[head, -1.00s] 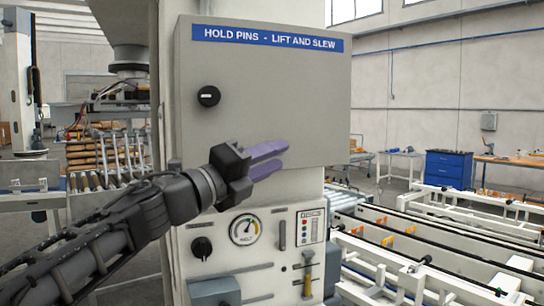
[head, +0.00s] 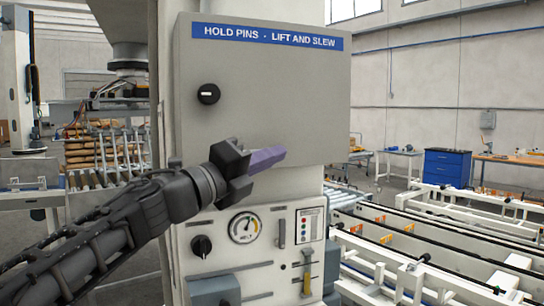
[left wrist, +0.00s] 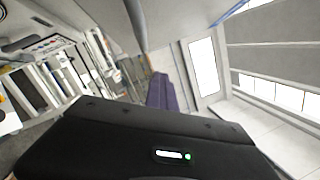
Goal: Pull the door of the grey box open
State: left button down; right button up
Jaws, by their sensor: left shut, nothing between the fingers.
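The grey box (head: 275,105) hangs on a pale column in the head view. Its front door is closed and carries a blue strip reading "HOLD PINS - LIFT AND SLEW" and a round black knob (head: 208,94) at its left side. My left gripper (head: 284,153) is in front of the lower part of the door, right of and below the knob. Its purple fingers are shut together with nothing between them, pointing right. They also show in the left wrist view (left wrist: 160,92). I cannot tell whether they touch the door. My right gripper is not in view.
Below the box is a panel with a round gauge (head: 245,228), a black knob (head: 202,246) and a yellow-handled lever (head: 307,283). White conveyor frames (head: 440,250) run along the right. A blue cabinet (head: 448,167) stands farther back.

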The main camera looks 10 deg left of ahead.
pick_arm(q)
jog(key=shift+a, duration=0.1)
dwell(0.3)
dwell(0.3)
jog(key=c, duration=1.9)
grip_release()
jog(key=o, duration=0.3)
jog(key=shift+o, duration=0.6)
